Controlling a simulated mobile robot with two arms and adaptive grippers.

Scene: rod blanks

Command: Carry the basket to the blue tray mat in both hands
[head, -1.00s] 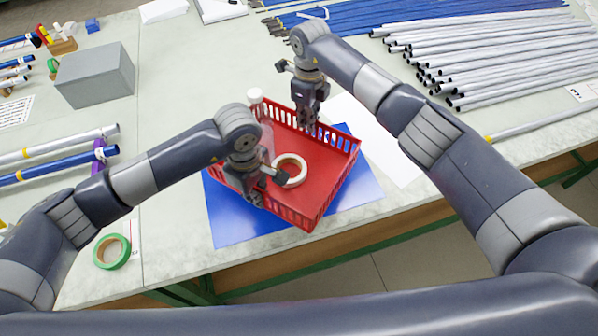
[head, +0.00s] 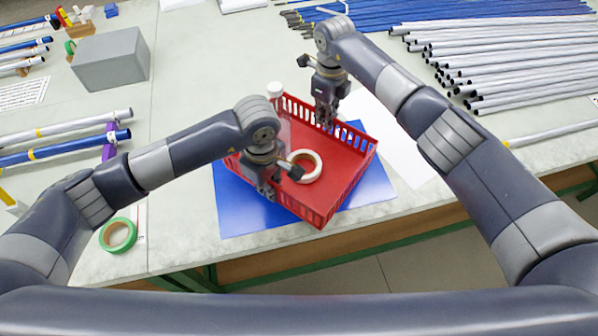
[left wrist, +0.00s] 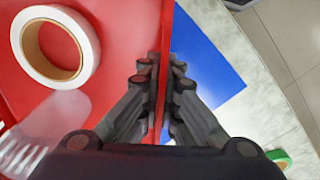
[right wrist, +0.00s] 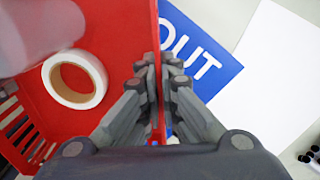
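The red basket (head: 330,168) sits over the blue tray mat (head: 235,212), turned at an angle to it; whether it touches the mat is hard to tell. A white tape roll (head: 305,166) lies inside, and a translucent bottle with a white cap (head: 275,90) stands at its far left corner. My left gripper (head: 267,188) is shut on the near-left wall, with a finger on each side in the left wrist view (left wrist: 160,95). My right gripper (head: 326,118) is shut on the far-right wall, likewise in the right wrist view (right wrist: 158,95). The mat shows white letters "OUT" (right wrist: 190,55).
A white sheet (head: 400,150) lies right of the mat. Grey rods (head: 510,60) and blue rods (head: 400,15) lie at the back right. A grey box (head: 110,60), rods on a purple support (head: 108,152) and green tape (head: 118,235) are at left. The table's front edge is close.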

